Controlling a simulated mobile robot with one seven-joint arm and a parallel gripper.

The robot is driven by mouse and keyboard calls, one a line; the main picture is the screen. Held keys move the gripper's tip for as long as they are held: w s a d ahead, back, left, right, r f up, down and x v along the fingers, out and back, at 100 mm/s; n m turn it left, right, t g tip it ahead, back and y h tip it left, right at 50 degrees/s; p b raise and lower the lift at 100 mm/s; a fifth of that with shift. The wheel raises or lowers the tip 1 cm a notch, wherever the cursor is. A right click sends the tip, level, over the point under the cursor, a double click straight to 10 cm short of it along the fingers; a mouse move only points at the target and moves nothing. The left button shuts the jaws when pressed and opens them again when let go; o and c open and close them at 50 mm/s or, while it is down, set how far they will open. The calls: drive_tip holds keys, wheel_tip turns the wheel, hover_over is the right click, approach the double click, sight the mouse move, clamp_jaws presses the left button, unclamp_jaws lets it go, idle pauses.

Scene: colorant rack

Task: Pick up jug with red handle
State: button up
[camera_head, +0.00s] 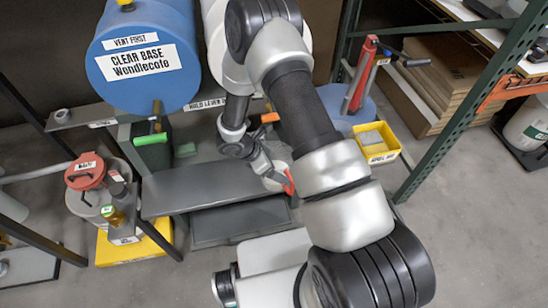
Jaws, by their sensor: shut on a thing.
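The jug (283,167) is a small whitish vessel with a red handle (289,181), near the middle of the view. It is at the right end of the grey shelf below the drums. My gripper (272,175) reaches down to it and is shut on the jug at its left and front side. My gripper covers part of the jug, and the exact finger contact is too small to see. I cannot tell whether the jug rests on the shelf or is lifted.
A blue drum (145,55) lies above the grey shelf (170,194). A red-lidded can (88,180) stands at left near a yellow tray (125,252). A yellow bin (377,143) and green rack post (460,95) are at right. The floor at lower right is clear.

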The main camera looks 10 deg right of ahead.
drive_tip(key=s+b, duration=0.1)
drive_tip(key=s, duration=1.1)
drive_tip(key=shift+s, duration=0.2)
